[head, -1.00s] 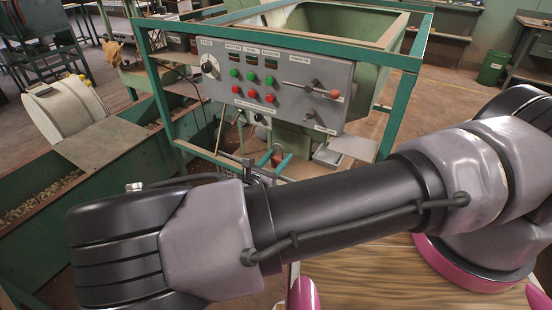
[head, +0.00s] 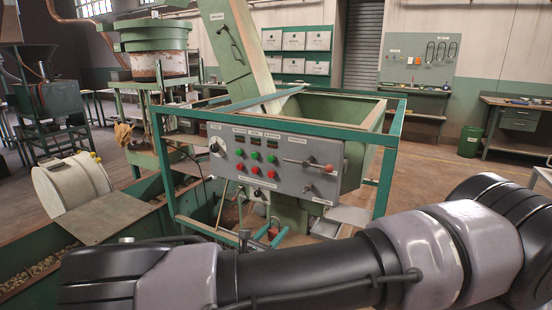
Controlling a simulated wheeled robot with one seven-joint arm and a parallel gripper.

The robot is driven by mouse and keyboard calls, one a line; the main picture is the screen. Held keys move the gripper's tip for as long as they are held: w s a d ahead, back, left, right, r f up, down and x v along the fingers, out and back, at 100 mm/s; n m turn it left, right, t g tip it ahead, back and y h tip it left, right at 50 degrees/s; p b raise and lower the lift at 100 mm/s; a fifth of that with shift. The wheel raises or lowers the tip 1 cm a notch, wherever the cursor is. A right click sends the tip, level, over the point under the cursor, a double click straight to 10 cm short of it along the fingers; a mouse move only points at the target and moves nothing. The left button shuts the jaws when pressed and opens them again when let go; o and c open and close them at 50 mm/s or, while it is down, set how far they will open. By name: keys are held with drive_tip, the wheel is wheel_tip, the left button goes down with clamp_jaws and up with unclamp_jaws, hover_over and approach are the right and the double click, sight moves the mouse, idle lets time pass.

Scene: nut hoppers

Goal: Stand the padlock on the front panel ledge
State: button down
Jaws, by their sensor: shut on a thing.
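The grey front panel (head: 275,165) faces me on a green frame, with a dial, green and red buttons and a red-knobbed lever. A pale flat plate (head: 348,214) sticks out below its right end; I cannot tell whether this is the ledge. No padlock can be made out. My arm crosses the lower part of the head view, in front of the area below the panel. My gripper cannot be made out, so its hold and its distance from the panel are hidden. Small dark and red parts show just above my arm, too unclear to name.
The green frame (head: 391,160) surrounds the panel and a hopper (head: 341,108). A green trough (head: 30,253) and a white drum (head: 72,185) are at the left. A green bin (head: 469,141) and workbench (head: 520,118) stand at the back right. Open floor lies right of the frame.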

drive_tip(key=w+d+r+m+g+h, duration=0.15)
drive_tip(key=w+d+r, duration=0.3)
drive_tip(key=d, duration=0.55)
drive_tip(key=w+d+r+m+g+h, duration=0.1)
drive_tip(key=w+d+r+h, duration=0.15)
drive_tip(key=w+d, duration=0.5)
drive_tip(key=w+d+r+m+g+h, duration=0.1)
drive_tip(key=w+d+r+m+g, duration=0.2)
drive_tip(key=d, duration=0.9)
drive_tip(key=s+a+f+n+t+y, duration=0.2)
drive_tip(key=s+a+f, duration=0.1)
drive_tip(key=a, duration=0.7)
drive_tip(key=s+a+f+n+t+y, duration=0.1)
drive_tip(key=s+a+f+n+t, duration=0.15)
drive_tip(key=a, duration=0.75)
drive_tip(key=s+a+f+y, duration=0.1)
drive_tip(key=s+a+f, duration=0.2)
drive_tip(key=s+a, duration=0.3)
drive_tip(key=s+a+f+n+t+y, duration=0.1)
drive_tip(key=s+a+f, duration=0.2)
drive_tip(key=s+a, duration=0.3)
drive_tip(key=s, duration=0.2)
drive_tip(key=shift+s+a+f+n+y, duration=0.25)
drive_tip(key=shift+s+a+n+y, duration=0.05)
drive_tip(key=shift+s+a, duration=0.05)
